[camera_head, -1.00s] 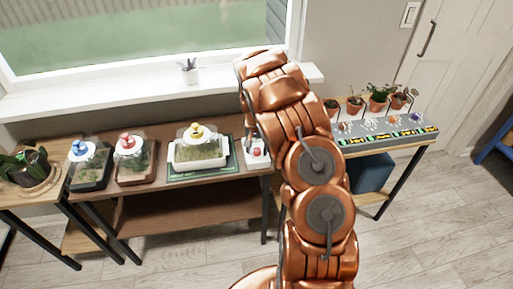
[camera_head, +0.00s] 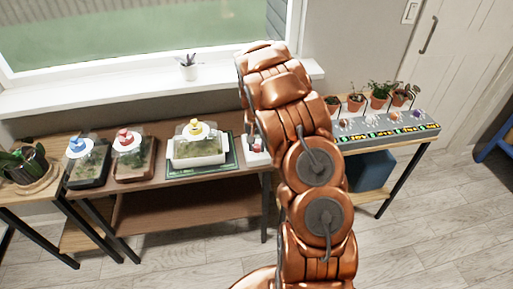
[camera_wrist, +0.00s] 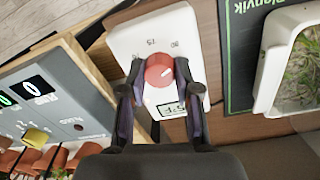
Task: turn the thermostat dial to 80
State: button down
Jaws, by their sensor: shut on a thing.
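The thermostat is a white panel (camera_wrist: 135,38) with a round red dial (camera_wrist: 159,72). The dial bears a short pale pointer mark. Printed numbers show upside down near the dial, one of them 75; the others are hard to read. A small display (camera_wrist: 172,110) lies below the dial in the wrist view, its reading partly hidden. My gripper (camera_wrist: 159,78) has a dark finger on each side of the dial and is shut on it. In the head view the thermostat (camera_head: 252,157) is partly hidden behind my copper arm, and my gripper is hidden.
A dark green mat (camera_wrist: 236,60) and a white planter tray (camera_wrist: 278,45) lie close beside the thermostat. A grey control console (camera_wrist: 60,85) with a yellow knob (camera_wrist: 36,137) is on the other side. Terrariums with coloured lids stand along the bench.

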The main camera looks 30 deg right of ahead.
aim_at(255, 146)
jog(key=shift+n+b, duration=1)
jog(key=shift+n, duration=0.3)
jog(key=c, duration=0.8)
grip_release()
jog(key=shift+r, duration=0.1)
jog(key=r, duration=1.1)
jog(key=shift+w+a+r, duration=0.15)
jog(key=shift+a+r, duration=0.05)
jog(key=shift+r, duration=0.2)
jog(key=shift+a, duration=0.1)
